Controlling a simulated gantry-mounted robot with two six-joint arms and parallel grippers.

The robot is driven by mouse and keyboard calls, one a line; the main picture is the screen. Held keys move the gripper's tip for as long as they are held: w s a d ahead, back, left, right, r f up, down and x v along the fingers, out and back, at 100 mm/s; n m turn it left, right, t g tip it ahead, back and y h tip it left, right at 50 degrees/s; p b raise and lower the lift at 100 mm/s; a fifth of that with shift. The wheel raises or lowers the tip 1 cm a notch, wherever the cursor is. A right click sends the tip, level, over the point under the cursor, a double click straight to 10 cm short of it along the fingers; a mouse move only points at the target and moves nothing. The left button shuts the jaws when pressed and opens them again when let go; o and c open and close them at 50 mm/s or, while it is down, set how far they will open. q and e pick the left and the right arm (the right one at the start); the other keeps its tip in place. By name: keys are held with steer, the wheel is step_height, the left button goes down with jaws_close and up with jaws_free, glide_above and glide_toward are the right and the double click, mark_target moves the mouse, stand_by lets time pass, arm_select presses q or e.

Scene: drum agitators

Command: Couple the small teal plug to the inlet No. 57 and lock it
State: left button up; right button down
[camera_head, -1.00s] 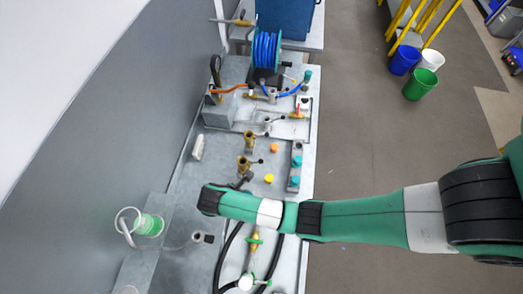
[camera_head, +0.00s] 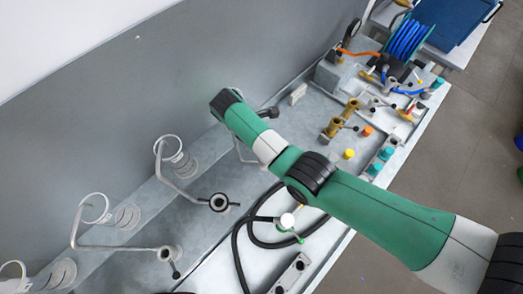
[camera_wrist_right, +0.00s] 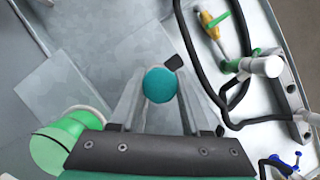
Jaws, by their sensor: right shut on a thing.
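In the right wrist view, my right gripper (camera_wrist_right: 160,92) has its two fingers shut on the small teal plug (camera_wrist_right: 160,85), whose round top faces the camera. A black lever (camera_wrist_right: 174,63) shows just past the plug. It looks like part of a fitting under the plug, mostly hidden. I cannot tell whether the plug is seated, and no No. 57 is readable. In the head view my right arm reaches in from the right and hides its gripper. My left gripper is not in view.
A black hose (camera_wrist_right: 232,95) and a white-topped valve with a green handle (camera_wrist_right: 268,66) are to the right. Teal caps (camera_head: 388,153), a yellow cap (camera_head: 349,154) and a blue hose reel (camera_head: 408,40) are farther along the bench.

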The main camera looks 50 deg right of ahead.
steer(key=shift+a+f, duration=0.15)
steer(key=shift+f, duration=0.65)
steer(key=shift+s+d+f, duration=0.1)
steer(key=shift+d+f, duration=0.05)
steer(key=shift+d, duration=0.25)
steer(key=shift+a, duration=0.1)
steer(key=shift+f+b, duration=0.15)
steer(key=shift+b, duration=0.15)
steer(key=shift+f, duration=0.2)
steer(key=shift+f, duration=0.25)
steer(key=shift+f+b, duration=1)
